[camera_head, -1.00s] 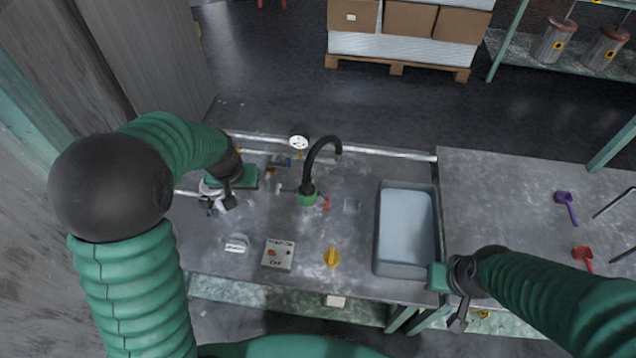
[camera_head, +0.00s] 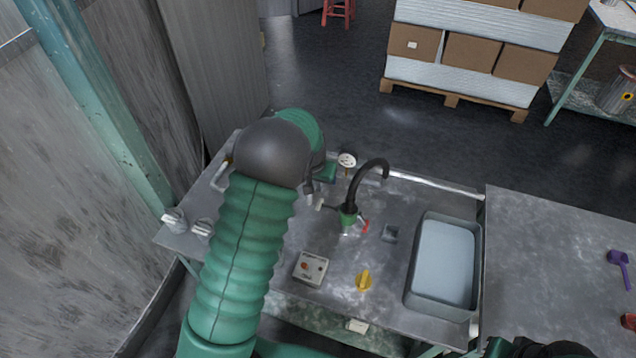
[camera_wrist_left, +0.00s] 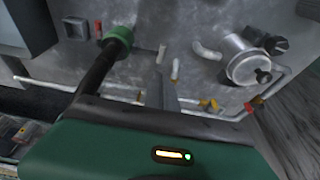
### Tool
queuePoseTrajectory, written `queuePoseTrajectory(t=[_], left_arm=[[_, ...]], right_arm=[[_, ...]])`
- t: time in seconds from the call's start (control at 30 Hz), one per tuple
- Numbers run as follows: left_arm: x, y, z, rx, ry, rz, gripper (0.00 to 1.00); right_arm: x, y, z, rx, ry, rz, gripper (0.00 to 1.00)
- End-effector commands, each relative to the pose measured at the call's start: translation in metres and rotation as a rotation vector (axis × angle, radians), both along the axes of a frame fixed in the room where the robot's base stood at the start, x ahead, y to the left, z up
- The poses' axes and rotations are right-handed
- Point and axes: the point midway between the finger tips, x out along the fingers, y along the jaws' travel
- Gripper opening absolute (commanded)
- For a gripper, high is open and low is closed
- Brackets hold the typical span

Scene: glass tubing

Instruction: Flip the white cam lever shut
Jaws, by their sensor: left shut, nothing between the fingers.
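In the left wrist view, a white curved handle (camera_wrist_left: 206,51) stands beside a round silver fitting (camera_wrist_left: 247,66); I cannot tell for certain that it is the cam lever. A short white peg (camera_wrist_left: 161,54) is nearer my left gripper (camera_wrist_left: 163,78), whose grey fingers are shut and empty, apart from both. In the head view, my left gripper (camera_head: 311,197) is mostly behind my arm, over the bench's back part, close to the white peg (camera_head: 320,203). My right gripper (camera_head: 497,347) is cut off at the bottom edge.
A black curved faucet (camera_head: 368,175) with a green base stands right of my left gripper. A gauge (camera_head: 347,160) is behind it. Pipes run along the back edge.

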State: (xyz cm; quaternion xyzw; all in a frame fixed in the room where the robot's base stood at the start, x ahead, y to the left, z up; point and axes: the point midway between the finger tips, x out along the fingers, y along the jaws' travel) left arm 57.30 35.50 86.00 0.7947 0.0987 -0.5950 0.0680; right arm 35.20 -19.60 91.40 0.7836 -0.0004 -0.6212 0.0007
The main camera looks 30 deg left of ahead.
Motion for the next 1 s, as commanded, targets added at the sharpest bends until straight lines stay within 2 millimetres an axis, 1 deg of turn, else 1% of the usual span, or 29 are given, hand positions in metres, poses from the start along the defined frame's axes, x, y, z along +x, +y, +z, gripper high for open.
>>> queuePoseTrajectory(t=[0.03,0.2,0.3,0.4,0.57,0.87,1.0], left_arm=[[0.003,0.001,-0.013,-0.001,0.004,-0.001,0.00],[0.012,0.004,-0.048,0.000,0.003,-0.001,0.00],[0.013,0.004,-0.066,-0.001,0.003,0.001,0.00],[0.013,0.004,-0.079,-0.001,0.002,0.000,0.00],[0.013,0.005,-0.088,0.001,-0.001,-0.001,0.00],[0.014,0.005,-0.089,0.000,-0.001,-0.001,0.00],[0.013,0.006,-0.090,-0.010,-0.004,0.000,0.00]], right_arm=[[0.000,0.000,-0.001,0.000,0.000,0.000,0.00],[0.000,0.000,-0.003,0.000,0.000,0.000,0.00],[0.000,0.000,-0.003,0.000,0.000,0.000,0.00],[0.000,0.000,-0.003,0.000,0.000,0.000,0.00],[0.000,0.000,-0.003,0.000,0.000,0.000,0.00],[0.000,0.000,-0.003,0.000,0.000,0.000,0.00],[0.000,0.000,-0.007,0.000,0.000,0.000,0.00]])
